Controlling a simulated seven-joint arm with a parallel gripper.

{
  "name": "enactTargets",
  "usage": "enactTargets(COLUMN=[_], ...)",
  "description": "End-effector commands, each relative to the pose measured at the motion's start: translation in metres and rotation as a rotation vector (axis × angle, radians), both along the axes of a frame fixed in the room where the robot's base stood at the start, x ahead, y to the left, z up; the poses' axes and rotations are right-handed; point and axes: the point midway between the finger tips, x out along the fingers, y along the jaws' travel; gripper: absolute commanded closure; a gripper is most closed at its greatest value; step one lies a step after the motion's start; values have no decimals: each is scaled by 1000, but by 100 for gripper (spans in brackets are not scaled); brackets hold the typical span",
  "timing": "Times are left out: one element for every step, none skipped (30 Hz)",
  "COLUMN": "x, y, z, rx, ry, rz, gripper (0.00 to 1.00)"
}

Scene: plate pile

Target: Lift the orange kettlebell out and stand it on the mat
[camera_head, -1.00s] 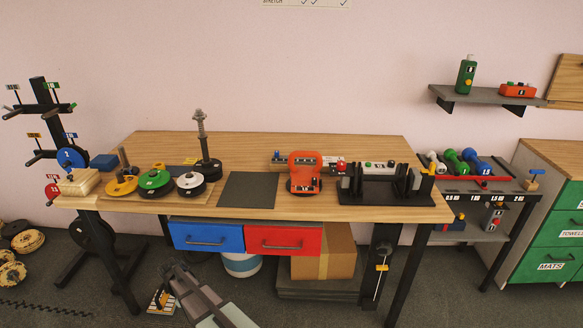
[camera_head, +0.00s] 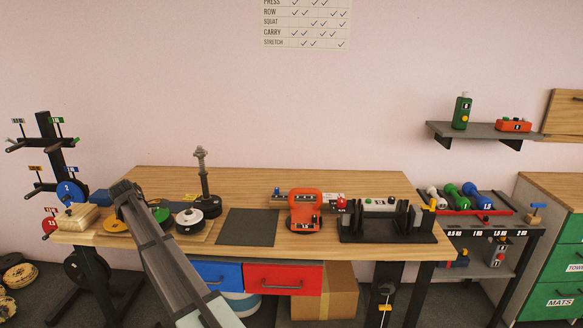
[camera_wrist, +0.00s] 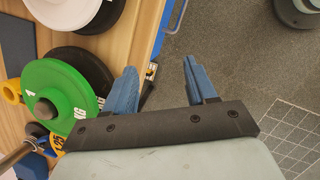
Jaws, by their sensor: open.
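The orange kettlebell (camera_head: 293,213) stands on the wooden table, right of the middle. Small dark pieces show against its lower part, and I cannot tell how they hold or touch it. A dark square mat (camera_head: 252,227) lies flat and bare just left of it. My gripper (camera_head: 124,190) is at the table's left side, near the coloured weight plates and well left of the mat and kettlebell. In the wrist view its two blue fingers (camera_wrist: 165,88) are apart with nothing between them.
Green (camera_wrist: 62,92) and white plates (camera_head: 189,217) sit beside my gripper. A black rack (camera_head: 388,227) is right of the kettlebell. Blue and red drawers (camera_head: 285,279) hang under the table's front.

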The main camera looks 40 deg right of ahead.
Motion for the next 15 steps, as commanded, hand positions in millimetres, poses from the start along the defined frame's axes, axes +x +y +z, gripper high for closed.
enactTargets(x=[7, 9, 11, 11, 10, 9, 7, 6, 3, 2, -1, -4, -6, -10, -14], y=[-8, -14, -25, -36, -45, -58, -68, -77, -91, -102, -113, -129, -141, -154, -170], z=[16, 25, 36, 42, 46, 51, 54, 57, 60, 63, 66, 70, 73, 76, 81], rx=[-1, 0, 4, 9, 15, 22, 29, 36, 47, 54, 62, 75, 83, 92, 105], ry=[-3, -3, -3, -2, 1, 3, 5, 6, 10, 11, 11, 14, 15, 16, 16], rz=[6, 10, 12, 7, 4, -3, -9, -15, -24, -33, -42, -52, -60, -70, -81], gripper=[44, 44, 44, 44, 44, 44, 44, 44, 44, 44, 44, 44, 44, 44, 44])
